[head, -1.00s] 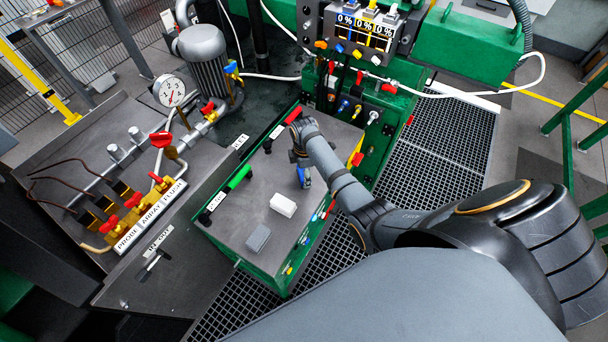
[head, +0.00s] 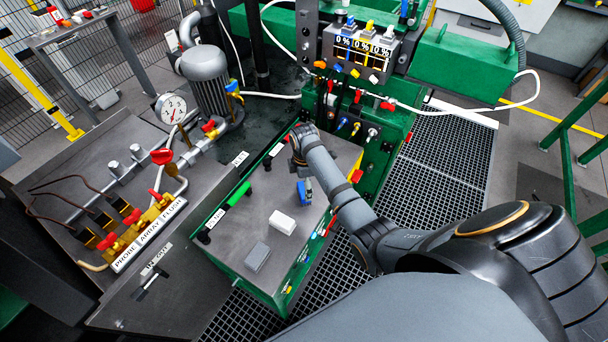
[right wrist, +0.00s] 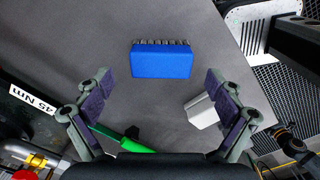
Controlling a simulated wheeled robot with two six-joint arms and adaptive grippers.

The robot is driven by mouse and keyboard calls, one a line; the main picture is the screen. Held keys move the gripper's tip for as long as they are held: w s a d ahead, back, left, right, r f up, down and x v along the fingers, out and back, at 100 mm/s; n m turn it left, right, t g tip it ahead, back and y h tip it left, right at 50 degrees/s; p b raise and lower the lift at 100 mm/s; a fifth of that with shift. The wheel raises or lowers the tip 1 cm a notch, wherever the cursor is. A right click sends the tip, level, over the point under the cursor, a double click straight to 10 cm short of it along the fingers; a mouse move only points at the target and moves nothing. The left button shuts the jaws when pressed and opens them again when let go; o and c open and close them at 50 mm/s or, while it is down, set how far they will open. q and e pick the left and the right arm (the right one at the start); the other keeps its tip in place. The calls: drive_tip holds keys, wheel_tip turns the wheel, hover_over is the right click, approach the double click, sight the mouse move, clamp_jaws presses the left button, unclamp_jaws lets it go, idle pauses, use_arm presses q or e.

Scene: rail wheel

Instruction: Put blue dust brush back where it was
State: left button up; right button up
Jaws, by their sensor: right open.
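The blue dust brush (head: 304,192) lies on the grey top of the green cabinet (head: 262,205), under my right forearm's end in the head view. In the right wrist view the brush (right wrist: 162,61) is a blue block with grey bristles along its upper side. My right gripper (right wrist: 160,84) is open and empty, its purple-padded fingers wide apart. The brush lies beyond the fingertips, centred between them in the picture and apart from them. In the head view its fingers are not clear below the wrist. My left gripper is not in view.
A white block (head: 282,222) and a grey block (head: 257,256) lie on the same top. A green-handled tool (head: 238,195) lies along its left edge. Valves and a pressure gauge (head: 172,108) stand to the left. A green machine with a display (head: 362,50) rises behind.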

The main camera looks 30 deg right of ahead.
wheel_tip(320, 180, up, 8)
drive_tip(key=shift+b, duration=0.3)
drive_tip(key=s+a+m+t, duration=0.1)
drive_tip(key=s+m+t, duration=0.2)
drive_tip(key=s+m, duration=1.4)
drive_tip(key=s+d+f+n+b, duration=0.1)
drive_tip(key=s+f, duration=0.3)
drive_tip(key=f, duration=1.1)
drive_tip(key=s+d+f+n, duration=0.1)
drive_tip(key=s+f+n, duration=0.15)
drive_tip(key=f, duration=1.25)
drive_tip(key=s+d+f+m+g+b, duration=0.1)
drive_tip(key=s+f, duration=1.3)
drive_tip(key=s, duration=0.4)
drive_tip(key=shift+d+f+g+h, duration=0.15)
drive_tip(key=shift+f+g+h, duration=0.2)
drive_tip(key=shift+g+h, duration=0.05)
